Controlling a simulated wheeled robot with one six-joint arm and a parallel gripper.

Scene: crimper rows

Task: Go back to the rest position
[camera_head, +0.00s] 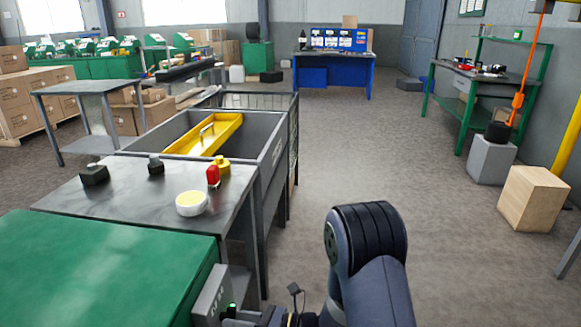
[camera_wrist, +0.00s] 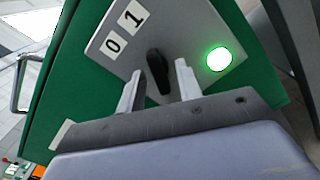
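My gripper (camera_wrist: 157,80) is in the wrist view, its two pale fingers spread on either side of a black rotary knob (camera_wrist: 156,66). Gaps show between the knob and both fingers, so it holds nothing. The knob sits on a grey switch panel (camera_wrist: 186,30) with labels 0 and 1. A round lamp (camera_wrist: 219,59) on the panel glows green. In the head view the grey switch box (camera_head: 211,296) is on the right side of a green machine (camera_head: 110,265). My gripper there is low at the bottom edge, mostly cut off.
A grey table (camera_head: 125,200) beyond the green machine carries a white bowl (camera_head: 191,204), a red item (camera_head: 213,175) and small dark items. A grey bin (camera_head: 270,150) with a yellow tray (camera_head: 205,138) stands behind. The floor right of my arm is open, up to a wooden box (camera_head: 533,198).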

